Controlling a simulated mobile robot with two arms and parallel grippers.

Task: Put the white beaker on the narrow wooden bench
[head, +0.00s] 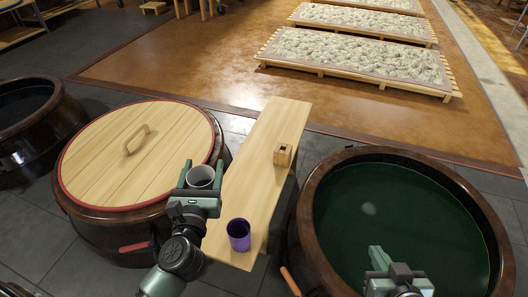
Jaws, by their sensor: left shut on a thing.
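The white beaker (201,173) is held upright between the fingers of my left gripper (200,182), which is shut on it. The beaker's open, dark inside faces up; its lower part is hidden by the gripper. In the picture, it overlaps the right edge of the lidded jar, just left of the narrow wooden bench (262,140). I cannot tell its height above them. My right gripper (396,272) is at the lower right, in front of the open jar with green liquid. Its fingers are too unclear to tell whether they are open.
A purple cup (239,234) stands on the bench's near end, and a small wooden box (283,155) stands near its right edge. A jar with a wooden lid (100,165) is left; an open jar (462,190) is right. The bench's far end and middle-left are bare.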

